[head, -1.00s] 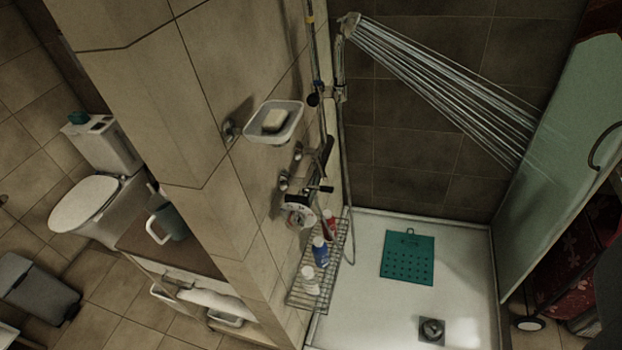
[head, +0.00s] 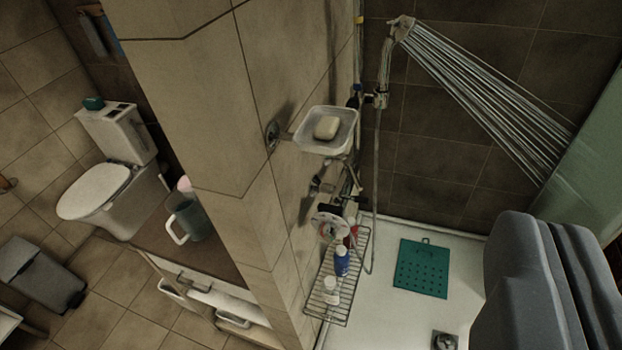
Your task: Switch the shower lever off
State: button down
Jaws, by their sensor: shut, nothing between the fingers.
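The shower mixer (head: 329,227) sits on the tiled wall below the soap dish, with a round pale face. Its dark lever (head: 330,208) shows small beside it; its exact angle is hard to tell. Water streams (head: 480,100) run from the shower head (head: 403,27) down to the right. My gripper (head: 545,226) is the grey, two-part shape at the lower right. It is shut and empty, well to the right of the mixer and apart from it.
A soap dish (head: 325,140) with soap juts out above the mixer. A wire rack (head: 322,308) with several bottles hangs below. A wall corner (head: 215,110) stands left. A green mat (head: 422,268) lies on the shower tray (head: 385,300). A glass panel (head: 592,150) is at right.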

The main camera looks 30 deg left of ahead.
aim_at(349, 165)
jog(key=u, duration=0.1)
jog(key=i, duration=1)
